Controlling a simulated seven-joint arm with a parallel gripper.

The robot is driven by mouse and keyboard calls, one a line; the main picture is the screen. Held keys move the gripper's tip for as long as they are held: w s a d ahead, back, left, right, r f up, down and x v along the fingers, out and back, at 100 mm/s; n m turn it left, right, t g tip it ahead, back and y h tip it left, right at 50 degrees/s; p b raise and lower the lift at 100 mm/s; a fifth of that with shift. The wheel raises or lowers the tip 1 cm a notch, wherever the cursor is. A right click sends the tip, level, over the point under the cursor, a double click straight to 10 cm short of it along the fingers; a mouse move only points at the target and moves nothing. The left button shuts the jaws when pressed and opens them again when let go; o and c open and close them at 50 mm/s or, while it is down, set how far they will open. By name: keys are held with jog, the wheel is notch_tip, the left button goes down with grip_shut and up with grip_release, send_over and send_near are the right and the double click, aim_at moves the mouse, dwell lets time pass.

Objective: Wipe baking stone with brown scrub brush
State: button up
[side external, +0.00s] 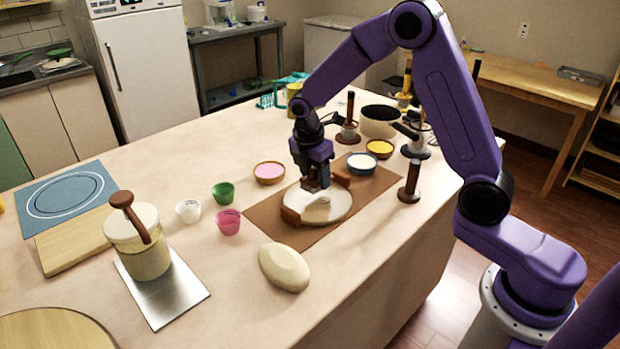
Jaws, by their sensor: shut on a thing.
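The baking stone (328,209) is a pale round disc with a brown block at its left edge and another at its upper right. It lies on a brown mat (262,222) on the table. My gripper (316,186) points down over the back part of the stone. It is shut on a small dark brown thing, which appears to be the brown scrub brush. My fingers hide most of it. It is low over the stone, but I cannot tell whether it touches the surface.
Bowls of pink (269,171), white (361,163) and yellow (380,148) contents stand around the mat. A dark brown upright tool (410,183) stands at the right. A pale oval loaf (285,267) lies in front. A lidded jar (145,245) stands on a metal plate at the left.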

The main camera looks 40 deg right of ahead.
jog(key=shift+w+d+r, duration=0.1)
jog(key=shift+d+r, duration=0.05)
jog(key=shift+d, duration=1)
jog(key=shift+w+d+r, duration=0.1)
jog(key=shift+d, duration=1.05)
jog(key=shift+s+a+r, duration=0.1)
jog(key=shift+s+a, duration=0.05)
jog(key=shift+a, duration=1.65)
jog(key=shift+s+a+r, duration=0.1)
jog(key=shift+s+a, duration=0.05)
jog(key=shift+a, duration=1.65)
jog(key=shift+s+a+r, duration=0.1)
jog(key=shift+s+a, duration=0.05)
jog(key=shift+a, duration=1.65)
notch_tip(320, 180, up, 6)
notch_tip(320, 180, up, 3)
